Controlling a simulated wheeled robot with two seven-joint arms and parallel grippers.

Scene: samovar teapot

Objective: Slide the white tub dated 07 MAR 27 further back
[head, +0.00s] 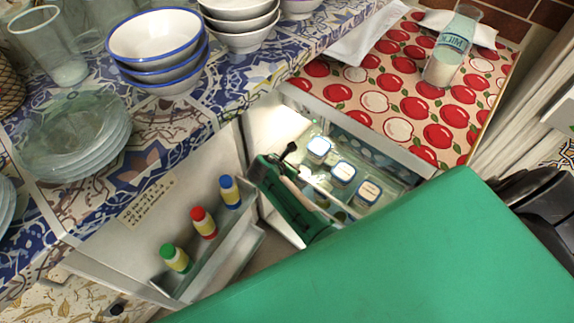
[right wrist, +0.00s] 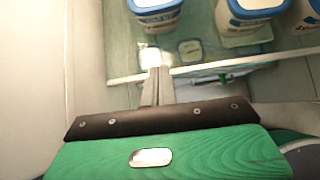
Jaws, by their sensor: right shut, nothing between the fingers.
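Three white tubs with blue rims stand in a row on a shelf inside the open fridge: a left tub (head: 319,149), a middle tub (head: 343,173) and a right tub (head: 368,192). Their dates are too small to read, so I cannot tell which is 07 MAR 27. In the right wrist view, the tubs (right wrist: 155,14) (right wrist: 255,10) (right wrist: 311,14) show at the top, partly cut off. My right gripper (head: 291,147) is shut and empty at the fridge opening; its fingertips (right wrist: 154,72) are at the shelf's front edge, apart from the tubs. My left gripper is not in view.
The open fridge door (head: 135,255) holds bottles with green (head: 174,258), red (head: 203,222) and blue (head: 230,191) caps. Stacked bowls (head: 158,40) and glass plates (head: 75,135) stand on the tiled counter. A glass (head: 452,45) stands on the apple-patterned top above the fridge.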

